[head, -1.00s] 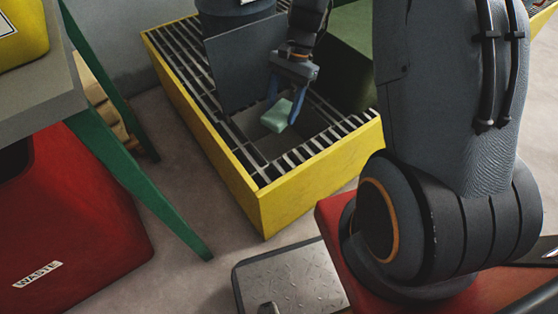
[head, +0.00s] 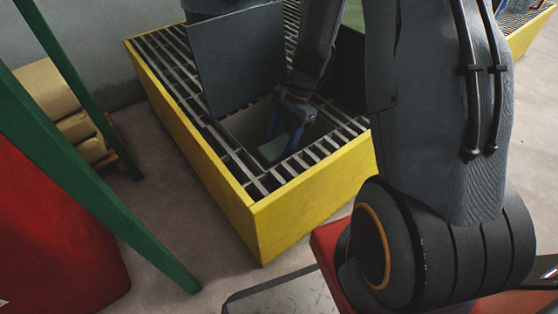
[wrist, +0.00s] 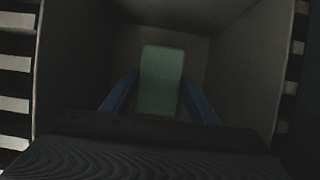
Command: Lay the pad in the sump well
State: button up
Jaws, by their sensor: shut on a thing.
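The pad (head: 272,150) is a pale green block inside the sump well (head: 238,128), a square opening in the grating. My gripper (head: 284,138) reaches down into the well with its blue fingers on either side of the pad. In the wrist view the pad (wrist: 162,80) sits between the two blue fingers (wrist: 160,98), with the well's walls (wrist: 238,65) around it. The gripper is shut on the pad. Shadow hides whether the pad touches the well floor.
The yellow spill pallet (head: 310,207) carries the slatted grating (head: 160,48). A dark upright panel (head: 243,60) stands right behind the well. A green leg (head: 95,185) and a red bin (head: 50,240) are at left. Stacked sacks (head: 62,105) stand by the wall.

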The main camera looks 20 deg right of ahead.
aim_at(285, 142)
jog(key=shift+f+b, duration=1.5)
jog(key=shift+f, duration=1.55)
jog(key=shift+f, duration=0.15)
jog(key=o, duration=1)
jog(key=shift+p+v, duration=2.1)
jog(key=shift+v, duration=1.85)
jog(key=shift+a, duration=0.1)
